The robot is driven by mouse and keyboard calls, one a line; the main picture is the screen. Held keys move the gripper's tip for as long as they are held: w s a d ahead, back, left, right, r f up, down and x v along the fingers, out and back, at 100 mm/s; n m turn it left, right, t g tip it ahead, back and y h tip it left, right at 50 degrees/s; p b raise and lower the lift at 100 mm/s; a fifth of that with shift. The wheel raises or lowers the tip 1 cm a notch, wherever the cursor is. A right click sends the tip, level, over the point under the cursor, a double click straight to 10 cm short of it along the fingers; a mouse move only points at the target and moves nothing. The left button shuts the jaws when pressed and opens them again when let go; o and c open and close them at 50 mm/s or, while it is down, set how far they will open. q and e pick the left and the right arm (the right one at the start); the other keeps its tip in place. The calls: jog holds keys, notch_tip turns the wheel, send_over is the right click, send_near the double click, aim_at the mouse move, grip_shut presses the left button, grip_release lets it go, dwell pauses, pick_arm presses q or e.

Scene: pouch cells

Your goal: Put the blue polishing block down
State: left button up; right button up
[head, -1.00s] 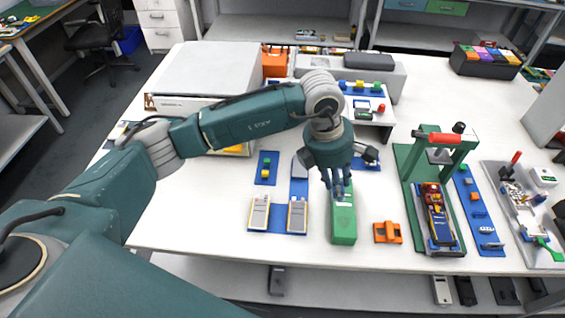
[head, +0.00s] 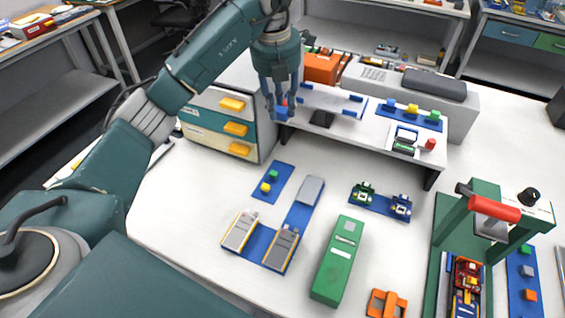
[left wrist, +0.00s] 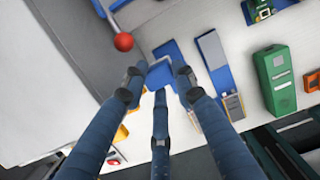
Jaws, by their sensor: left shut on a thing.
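My left gripper (head: 281,104) is shut on the blue polishing block (head: 281,113), which shows small at its fingertips in the head view. The gripper points down by the left end of the white raised shelf (head: 340,125), beside the drawer unit. In the left wrist view the block (left wrist: 160,73) sits between the three dark blue fingers, partly hidden by them. I cannot tell whether the block touches the shelf. A red ball (left wrist: 123,41) shows up and left of the fingers in the left wrist view. My right gripper is not in view.
The drawer unit (head: 205,123) with yellow handles stands left of the shelf. On the table are a green box (head: 338,262), a blue mat with grey pouch cells (head: 262,247), a small blue mat (head: 266,186) and a green press (head: 448,225). White table shows between them.

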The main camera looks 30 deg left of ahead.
aim_at(280, 119)
pick_arm(q)
notch_tip(280, 119, down, 5)
jog(key=shift+s+r+p, duration=0.1)
jog(key=shift+s+p, duration=0.05)
jog(key=shift+p, duration=0.3)
notch_tip(280, 119, down, 9)
jog(key=shift+f+p, duration=0.1)
jog(key=shift+p, duration=0.55)
notch_tip(280, 119, down, 4)
jog(key=shift+r+p, duration=0.1)
jog(key=shift+p, duration=0.25)
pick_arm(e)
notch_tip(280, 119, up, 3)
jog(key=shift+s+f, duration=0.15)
pick_arm(q)
jog(key=shift+f, duration=0.3)
jog(key=o, duration=0.9)
jog(key=shift+r, duration=0.1)
jog(key=shift+o, duration=0.7)
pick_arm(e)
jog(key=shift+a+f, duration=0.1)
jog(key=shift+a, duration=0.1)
